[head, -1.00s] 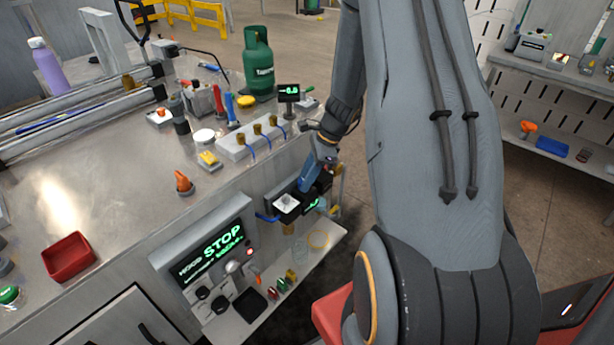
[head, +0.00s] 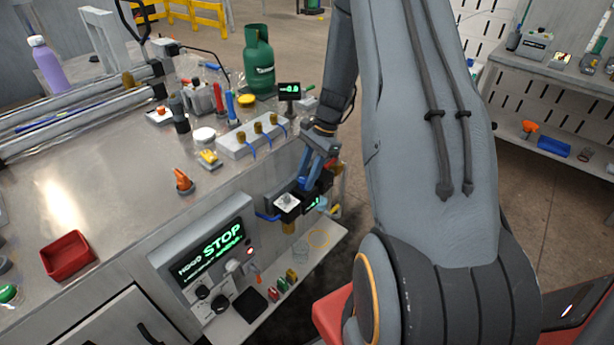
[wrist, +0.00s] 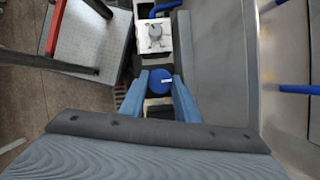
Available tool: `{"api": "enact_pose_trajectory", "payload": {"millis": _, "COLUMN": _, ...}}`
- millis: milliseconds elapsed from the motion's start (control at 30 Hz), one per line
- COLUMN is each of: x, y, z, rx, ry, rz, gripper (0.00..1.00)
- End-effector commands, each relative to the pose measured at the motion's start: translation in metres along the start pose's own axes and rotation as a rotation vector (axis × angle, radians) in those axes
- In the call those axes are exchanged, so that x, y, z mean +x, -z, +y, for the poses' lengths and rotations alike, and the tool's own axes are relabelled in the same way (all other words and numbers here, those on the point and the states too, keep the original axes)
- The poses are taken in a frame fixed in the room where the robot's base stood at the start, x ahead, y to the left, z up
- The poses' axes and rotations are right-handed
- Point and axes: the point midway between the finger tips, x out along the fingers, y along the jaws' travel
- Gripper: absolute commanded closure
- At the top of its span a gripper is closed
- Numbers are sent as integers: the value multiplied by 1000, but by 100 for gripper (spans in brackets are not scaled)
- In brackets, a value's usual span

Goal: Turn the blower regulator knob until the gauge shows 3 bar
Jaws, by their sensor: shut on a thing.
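The regulator knob is the blue round cap (wrist: 160,82) between my fingers in the wrist view. My gripper (wrist: 158,95) is shut on it, one blue finger on each side. In the head view my gripper (head: 311,172) is at the black regulator unit on the bench's front side, and it hides the knob there. A small green-lit display (head: 313,203) sits on the unit, too small to read. Another small display (head: 289,91) stands on the bench top with green digits that I cannot read surely.
A white square plate with a grey lever (wrist: 155,36) sits beside the knob; it also shows in the head view (head: 286,203). A valve block (head: 252,138) and a green gas bottle (head: 258,60) stand above on the bench.

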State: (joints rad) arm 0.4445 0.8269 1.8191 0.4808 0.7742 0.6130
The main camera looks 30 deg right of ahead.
Motion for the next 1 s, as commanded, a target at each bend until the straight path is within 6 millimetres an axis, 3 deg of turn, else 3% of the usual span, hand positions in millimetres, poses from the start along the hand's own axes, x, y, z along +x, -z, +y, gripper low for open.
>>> {"api": "enact_pose_trajectory", "payload": {"millis": 300, "x": -1, "y": 1, "z": -2, "rx": -1, "ry": 3, "rz": 3, "gripper": 94}}
{"api": "enact_pose_trajectory", "payload": {"millis": 333, "x": -1, "y": 1, "z": -2, "rx": -1, "ry": 3, "rz": 3, "gripper": 68}}
{"api": "enact_pose_trajectory", "payload": {"millis": 433, "x": -1, "y": 0, "z": -1, "rx": -1, "ry": 2, "rz": 2, "gripper": 52}}
{"api": "enact_pose_trajectory", "payload": {"millis": 833, "x": 0, "y": -1, "z": 0, "rx": 16, "ry": 7, "rz": 0, "gripper": 52}}
{"api": "enact_pose_trajectory", "payload": {"millis": 1000, "x": 0, "y": -1, "z": 2, "rx": 156, "ry": 64, "rz": 0, "gripper": 52}}
